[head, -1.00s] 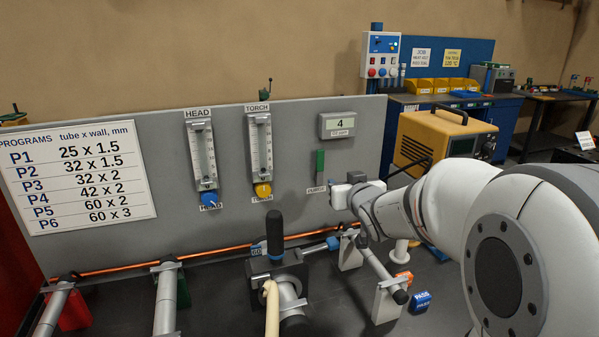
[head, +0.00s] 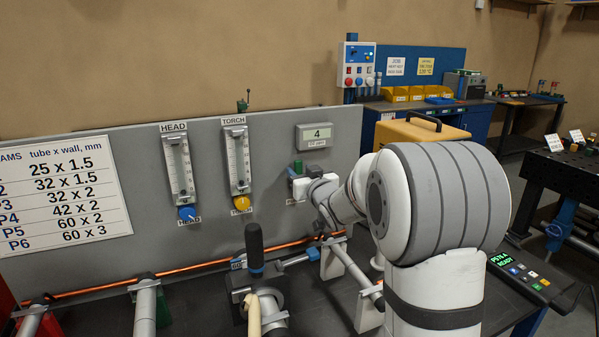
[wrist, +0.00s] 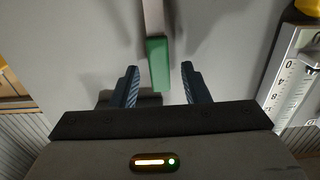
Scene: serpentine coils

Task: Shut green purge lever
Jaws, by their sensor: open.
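The green purge lever (head: 297,167) is on the grey panel, below the small display. In the head view its green tip stands upright just above my gripper (head: 302,187), which hides the lower part. In the wrist view the green handle (wrist: 158,62) lies between the tips of my open gripper (wrist: 160,80), one finger on each side with visible gaps. A pale stem (wrist: 152,17) runs on from the handle to the top of that view. I see no finger touching the handle.
Left of the lever are the torch flowmeter (head: 236,160) with a yellow knob and the head flowmeter (head: 179,172) with a blue knob. The display (head: 314,137) reads 4. A copper tube (head: 190,268) runs low along the panel.

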